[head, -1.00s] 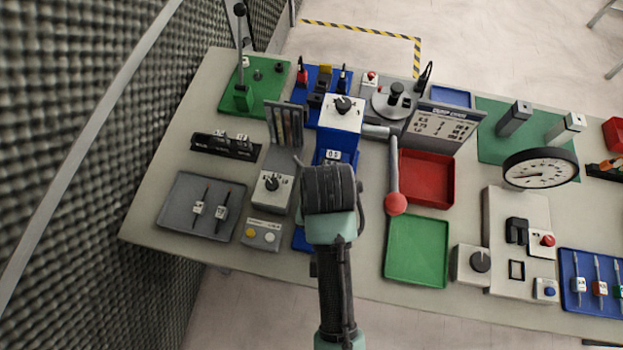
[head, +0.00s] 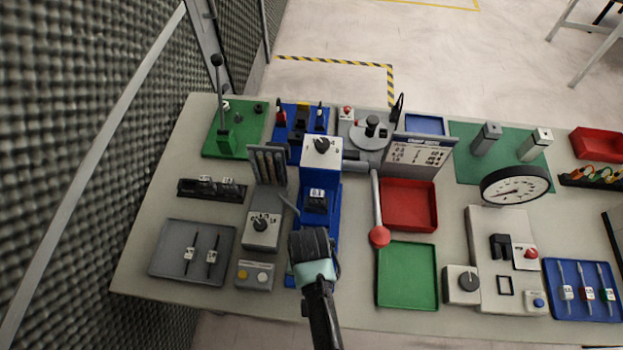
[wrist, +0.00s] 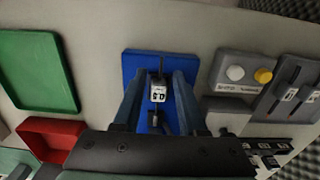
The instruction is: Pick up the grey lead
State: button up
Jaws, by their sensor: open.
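My gripper (head: 312,243) is above the front part of the table, over a blue tray (head: 291,281) that it mostly hides in the head view. In the wrist view my gripper (wrist: 158,76) is open and points down at the same blue tray (wrist: 132,62). A slim dark piece with a white tag (wrist: 158,93) lies in that tray and shows between the two fingers. I cannot tell if the fingers are level with it. Its shaft looks dark, and I cannot confirm that it is the grey lead.
A grey tray (head: 166,262) with two tagged slim pieces lies to the left. A two-button box (head: 255,275) and a dial box (head: 262,231) stand close by. A green tray (head: 407,275) and a red ball-ended lever (head: 380,237) are to the right.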

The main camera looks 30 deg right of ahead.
jog(key=shift+w+f, duration=0.1)
jog(key=shift+f, duration=1.15)
grip_shut()
